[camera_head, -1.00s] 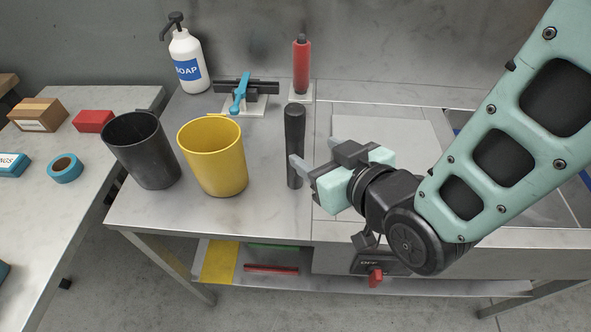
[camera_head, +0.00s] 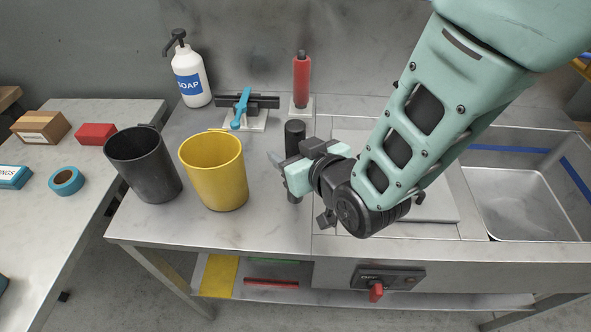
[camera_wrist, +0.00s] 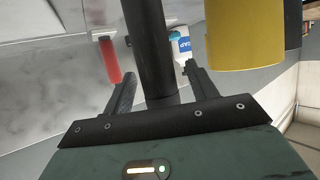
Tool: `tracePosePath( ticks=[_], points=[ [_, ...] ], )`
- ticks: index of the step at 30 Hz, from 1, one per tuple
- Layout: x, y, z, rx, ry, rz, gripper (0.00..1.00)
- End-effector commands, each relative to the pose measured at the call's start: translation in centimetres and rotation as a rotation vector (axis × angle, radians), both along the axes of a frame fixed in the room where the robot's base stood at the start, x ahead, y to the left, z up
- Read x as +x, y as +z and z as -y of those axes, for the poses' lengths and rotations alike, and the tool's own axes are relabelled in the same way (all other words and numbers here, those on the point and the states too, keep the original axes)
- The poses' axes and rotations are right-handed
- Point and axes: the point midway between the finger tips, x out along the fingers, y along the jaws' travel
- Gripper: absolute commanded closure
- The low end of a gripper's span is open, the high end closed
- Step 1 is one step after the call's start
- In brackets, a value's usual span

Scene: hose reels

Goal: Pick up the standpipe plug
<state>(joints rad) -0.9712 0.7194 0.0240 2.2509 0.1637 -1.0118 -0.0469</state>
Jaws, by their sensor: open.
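The standpipe plug appears to be the tall dark tube (camera_head: 295,133) standing upright on the steel counter, left of the sink. My gripper (camera_head: 284,160) is at the tube, and its fingers and body hide the tube's middle in the head view. In the wrist view the tube (camera_wrist: 148,42) runs between the two spread fingers of my gripper (camera_wrist: 160,72). The fingers are open, with a gap visible on each side; the left gap looks wider near the tip. I cannot tell whether either finger touches the tube.
A yellow bucket (camera_head: 215,175) and a black bucket (camera_head: 143,168) stand left of the tube. Behind are a soap bottle (camera_head: 188,80), a blue-handled clamp (camera_head: 241,108) and a red cylinder (camera_head: 301,82). The sink basin (camera_head: 520,205) lies to the right.

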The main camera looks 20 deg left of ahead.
Motion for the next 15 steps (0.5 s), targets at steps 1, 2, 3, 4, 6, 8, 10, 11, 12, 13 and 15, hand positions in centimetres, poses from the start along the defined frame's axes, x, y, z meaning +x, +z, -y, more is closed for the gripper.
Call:
tracePosePath(
  ticks=[1,2,3,4,6,8,10,11,12,13,15],
  points=[
    [0.35,-0.14,-0.42,-0.001,0.0,0.0,0.42],
    [0.51,-0.25,-0.6,-0.001,0.0,0.0,0.42],
    [0.66,-0.4,-0.76,-0.001,0.0,0.0,0.42],
    [0.75,-0.49,-0.85,-0.001,0.0,0.0,0.42],
    [0.83,-0.57,-0.95,-0.001,0.0,0.0,0.42],
    [0.83,-0.6,-0.95,-0.001,0.0,-0.001,0.42],
    [0.82,-0.59,-0.94,-0.001,0.0,-0.001,0.42],
    [0.81,-0.59,-0.93,-0.001,0.0,-0.001,0.42],
    [0.81,-0.59,-0.93,-0.001,0.0,-0.001,0.51],
    [0.81,-0.58,-0.93,-0.001,0.0,-0.001,0.59],
    [0.81,-0.58,-0.93,-0.001,0.0,-0.001,0.79]
  ],
)
